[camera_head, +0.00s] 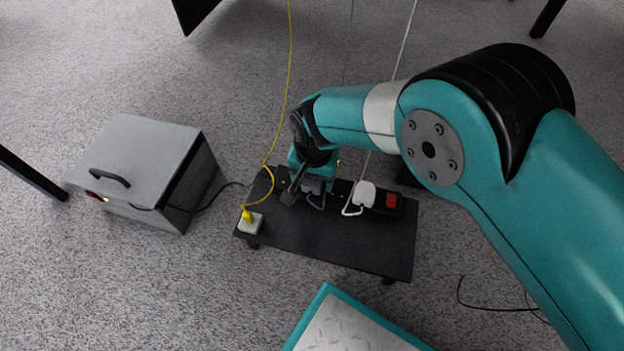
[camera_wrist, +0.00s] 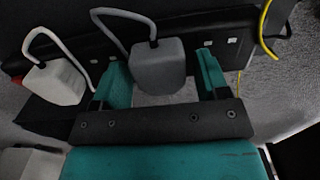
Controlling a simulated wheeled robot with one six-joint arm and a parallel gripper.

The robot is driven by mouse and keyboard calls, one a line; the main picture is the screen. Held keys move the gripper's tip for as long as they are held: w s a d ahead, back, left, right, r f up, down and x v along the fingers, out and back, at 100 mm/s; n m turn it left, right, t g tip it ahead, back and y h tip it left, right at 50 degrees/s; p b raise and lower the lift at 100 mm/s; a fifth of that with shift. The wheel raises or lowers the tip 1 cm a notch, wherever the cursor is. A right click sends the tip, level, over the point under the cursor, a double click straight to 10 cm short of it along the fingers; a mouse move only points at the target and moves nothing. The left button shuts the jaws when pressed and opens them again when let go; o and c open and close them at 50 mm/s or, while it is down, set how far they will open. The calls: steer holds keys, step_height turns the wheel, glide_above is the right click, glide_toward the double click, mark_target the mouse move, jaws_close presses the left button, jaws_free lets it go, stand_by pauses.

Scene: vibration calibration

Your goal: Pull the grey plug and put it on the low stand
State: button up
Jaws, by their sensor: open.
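The grey plug (camera_wrist: 158,66) sits at the black power strip (camera_wrist: 185,32) in the wrist view, with a grey cord loop above it. My gripper (camera_wrist: 161,75) is open, with one teal finger on each side of the plug. Whether the fingers touch it I cannot tell. In the head view my gripper (camera_head: 303,187) is over the strip, and the grey plug (camera_head: 316,186) is partly hidden by it. The low stand (camera_head: 325,238) is a dark flat platform, with the strip along its far edge.
A white plug (camera_head: 363,194) with a cord is beside the strip's red switch (camera_head: 391,200). A yellow plug (camera_head: 247,216) is in a pale block (camera_head: 251,226) at the stand's left end. A grey box (camera_head: 140,165) stands left. The front of the stand is clear.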

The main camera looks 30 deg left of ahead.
steer(key=shift+c, duration=0.2)
steer(key=c, duration=0.8)
steer(key=shift+o, duration=0.2)
steer(key=shift+r+p, duration=0.8)
steer(key=shift+p, duration=0.15)
steer(key=shift+r+p, duration=1.5)
steer(key=shift+r, duration=0.3)
